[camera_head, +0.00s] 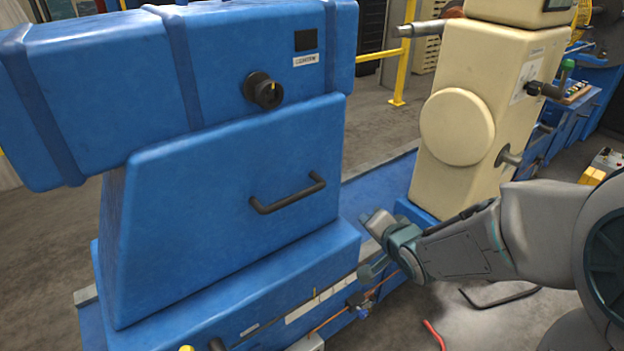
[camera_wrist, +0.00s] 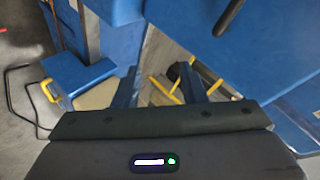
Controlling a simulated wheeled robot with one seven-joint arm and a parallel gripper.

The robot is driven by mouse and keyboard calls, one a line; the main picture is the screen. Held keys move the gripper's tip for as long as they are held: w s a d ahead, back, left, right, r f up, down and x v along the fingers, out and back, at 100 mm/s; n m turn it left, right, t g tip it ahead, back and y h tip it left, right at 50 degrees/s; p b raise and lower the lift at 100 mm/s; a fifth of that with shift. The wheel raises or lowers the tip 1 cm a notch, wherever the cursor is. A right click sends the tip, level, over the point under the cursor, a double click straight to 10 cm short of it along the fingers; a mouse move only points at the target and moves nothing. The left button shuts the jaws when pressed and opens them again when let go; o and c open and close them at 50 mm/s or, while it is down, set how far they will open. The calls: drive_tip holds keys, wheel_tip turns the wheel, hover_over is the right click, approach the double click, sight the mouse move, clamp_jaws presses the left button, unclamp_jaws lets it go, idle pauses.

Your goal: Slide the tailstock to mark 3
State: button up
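A large blue housing (camera_head: 225,190) stands on a blue base at the left, with a black bar handle (camera_head: 288,194) and a black knob (camera_head: 263,90). A cream machine head (camera_head: 480,110) with a grey spindle stands at the right. No readable label shows which one is the tailstock. My gripper (camera_head: 376,246) is open and empty, right of the blue housing and apart from the handle. Its spread fingers show in the wrist view (camera_wrist: 168,86), with a dark bar at the top.
The blue bed (camera_head: 385,195) runs between the two machines. A black bent rod (camera_head: 498,298) and a red piece (camera_head: 433,335) lie on the floor at lower right. A yellow rail (camera_head: 402,75) stands behind. A blue box (camera_wrist: 75,75) shows left in the wrist view.

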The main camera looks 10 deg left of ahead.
sight(298, 198)
drive_tip(key=s+a+r+m+y, duration=0.1)
drive_tip(key=a+r+m+y, duration=0.1)
drive_tip(key=a+y, duration=0.65)
drive_tip(key=shift+h, duration=0.95)
drive_tip(key=x, duration=1.4)
drive_tip(key=shift+s+a+f+b, duration=0.25)
drive_tip(key=shift+b, duration=0.15)
clamp_jaws()
